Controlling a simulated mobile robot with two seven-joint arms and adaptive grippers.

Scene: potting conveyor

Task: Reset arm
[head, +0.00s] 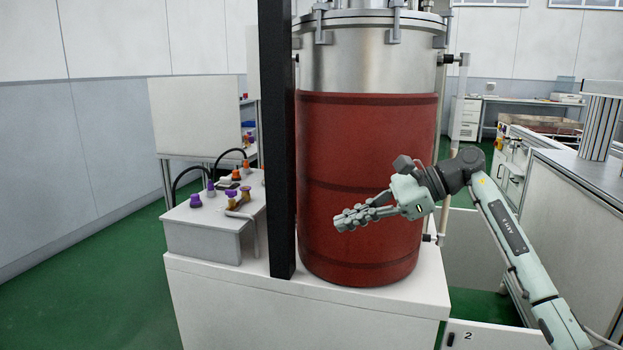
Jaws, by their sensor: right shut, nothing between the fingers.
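My right arm comes in from the lower right, bends at the wrist, and points left. My right gripper (347,219) is shut and empty. In the picture it lies in front of the lower part of a large red-wrapped tank (365,150); I cannot tell how wide the space between them is. My left gripper is not in view.
The tank stands on a white base cabinet (300,313). A dark vertical post (277,140) stands left of it. A grey box (205,232) with purple and orange knobs and black hoses sits at left. A metal-topped cabinet (590,172) stands right. Green floor (100,285) is open at left.

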